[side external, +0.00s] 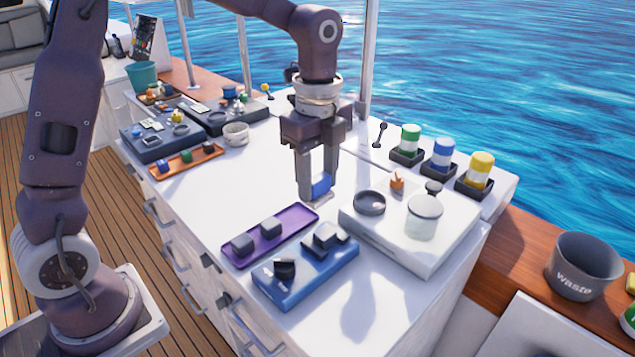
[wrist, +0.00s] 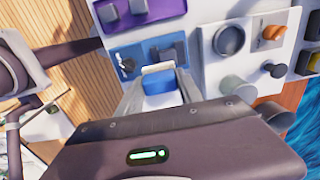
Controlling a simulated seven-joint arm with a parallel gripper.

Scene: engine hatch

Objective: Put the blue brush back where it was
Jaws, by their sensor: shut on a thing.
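My gripper (side external: 317,193) is shut on the blue brush (side external: 322,184), a small blue block with a pale strip along its lower edge. It hangs between the fingers above the white worktop (side external: 215,215), near the purple tray and the white box. In the wrist view, the blue brush (wrist: 158,84) sits between the two fingers, with the pale strip along its far side. The fingers hide its ends. I cannot tell how high it is above the surface.
A purple tray (side external: 296,223) holds two grey blocks. A blue box (side external: 318,278) bears dark pieces. A white box (side external: 375,240) carries a dark ring, a jar and an orange piece. Green, blue and yellow canisters (side external: 443,153) stand behind.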

